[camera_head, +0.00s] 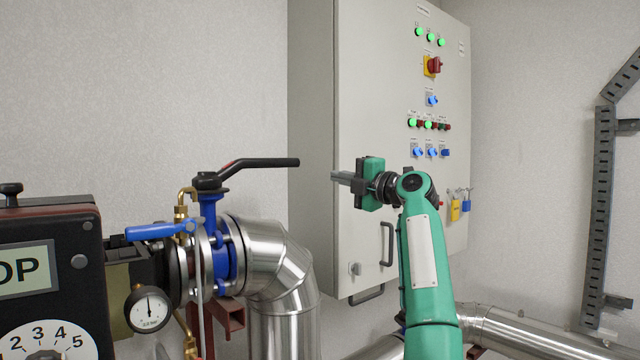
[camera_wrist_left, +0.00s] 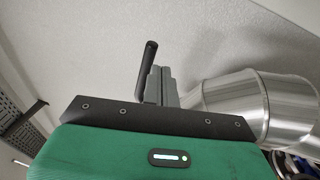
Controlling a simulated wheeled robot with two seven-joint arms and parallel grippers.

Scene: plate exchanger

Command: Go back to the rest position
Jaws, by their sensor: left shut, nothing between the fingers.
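My left gripper (camera_head: 340,177) is in the head view, in front of the lower left part of the grey control cabinet (camera_head: 360,80). Its fingers are shut with nothing between them and point to the left. Its green arm rises from the bottom of the picture. In the left wrist view its grey fingers (camera_wrist_left: 165,87) show closed beyond the green gripper body. A black lever handle (camera_head: 262,162) lies to the left of the fingertips, apart from them in the head view; it also shows beside the fingers in the left wrist view (camera_wrist_left: 148,68). My right gripper is not in view.
A blue valve (camera_head: 217,245) and a silver pipe elbow (camera_head: 270,255) stand left of my arm. A pressure gauge (camera_head: 149,308) and a dark box with a dial (camera_head: 50,225) are further left. A grey perforated rail (camera_head: 600,190) is on the right wall. Another pipe (camera_head: 530,328) runs low right.

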